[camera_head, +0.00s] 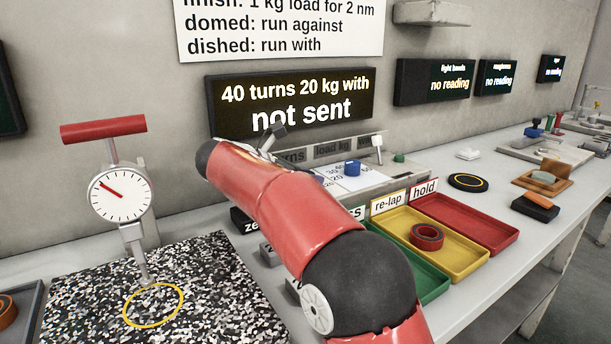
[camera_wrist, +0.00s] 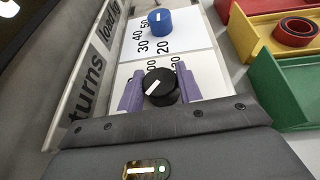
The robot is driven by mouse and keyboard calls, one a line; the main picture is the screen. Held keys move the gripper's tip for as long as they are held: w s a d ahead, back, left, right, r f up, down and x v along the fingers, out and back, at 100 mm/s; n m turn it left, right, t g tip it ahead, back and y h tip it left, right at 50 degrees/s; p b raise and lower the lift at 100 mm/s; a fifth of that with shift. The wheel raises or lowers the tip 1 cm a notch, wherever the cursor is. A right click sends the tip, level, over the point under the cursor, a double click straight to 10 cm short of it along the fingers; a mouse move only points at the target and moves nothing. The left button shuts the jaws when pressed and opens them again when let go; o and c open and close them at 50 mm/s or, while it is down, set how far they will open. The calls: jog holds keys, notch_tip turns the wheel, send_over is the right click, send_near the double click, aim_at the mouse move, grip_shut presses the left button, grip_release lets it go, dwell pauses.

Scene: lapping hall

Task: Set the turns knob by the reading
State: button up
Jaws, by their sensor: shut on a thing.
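The black turns knob (camera_wrist: 158,86) sits on a white scale panel next to the "turns" label (camera_wrist: 86,83) in the wrist view. Its white pointer mark runs slantwise; its numbers are partly hidden. My gripper (camera_wrist: 160,76) has its two purple fingers closed on the sides of this knob. In the head view my red arm hides the knob. The dial gauge (camera_head: 121,194) stands at left, its red needle pointing to the upper left. The dark display (camera_head: 291,102) reads "40 turns 20 kg with" and "not sent".
The blue load knob (camera_wrist: 160,22) stands beyond the black one; it also shows in the head view (camera_head: 352,168). Green, yellow (camera_head: 463,259) and red (camera_head: 478,225) trays lie to the right; a dark red ring (camera_head: 426,237) is in the yellow one. A speckled plate (camera_head: 75,290) lies under the gauge.

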jog(key=o, duration=1)
jog(key=shift+a, duration=0.1)
jog(key=v, duration=0.7)
jog(key=shift+s+a+r, duration=0.15)
jog(key=shift+s+a, duration=0.05)
